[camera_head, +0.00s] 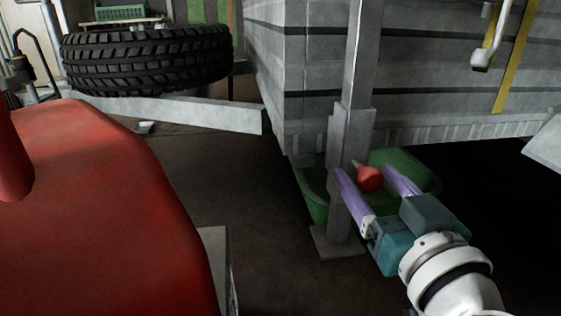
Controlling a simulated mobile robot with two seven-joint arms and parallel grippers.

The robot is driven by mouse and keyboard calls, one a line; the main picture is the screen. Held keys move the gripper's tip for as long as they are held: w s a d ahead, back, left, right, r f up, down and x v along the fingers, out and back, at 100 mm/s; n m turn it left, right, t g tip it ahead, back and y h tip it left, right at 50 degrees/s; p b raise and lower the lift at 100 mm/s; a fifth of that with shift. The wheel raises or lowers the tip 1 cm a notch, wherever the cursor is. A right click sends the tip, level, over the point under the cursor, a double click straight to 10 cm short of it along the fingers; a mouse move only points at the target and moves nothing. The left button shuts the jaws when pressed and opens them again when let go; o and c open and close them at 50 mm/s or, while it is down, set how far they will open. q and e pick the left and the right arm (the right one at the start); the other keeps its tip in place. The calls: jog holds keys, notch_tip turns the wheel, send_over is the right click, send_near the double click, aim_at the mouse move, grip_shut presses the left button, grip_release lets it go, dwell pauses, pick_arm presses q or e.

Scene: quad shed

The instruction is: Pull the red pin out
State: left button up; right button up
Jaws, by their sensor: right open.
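The red pin (369,179) shows as a rounded red knob with a small pale tip, beside the grey metal post (344,190) at the lower right of the middle. My right gripper (366,176) comes in from the lower right and is open. Its two purple fingers stand on either side of the red knob, one to the left in front of the post and one to the right. I cannot tell whether either finger touches the knob. My left gripper is not in view.
A green container (405,168) lies low behind the post. A grey slatted trailer wall (300,60) rises behind. A large black tyre (145,62) rests on a grey beam (190,112) at the upper left. A red body (100,210) fills the left. Dark floor between is clear.

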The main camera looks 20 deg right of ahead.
jog(key=shift+w, duration=0.1)
jog(key=shift+c, duration=0.4)
grip_shut()
dwell(1.0)
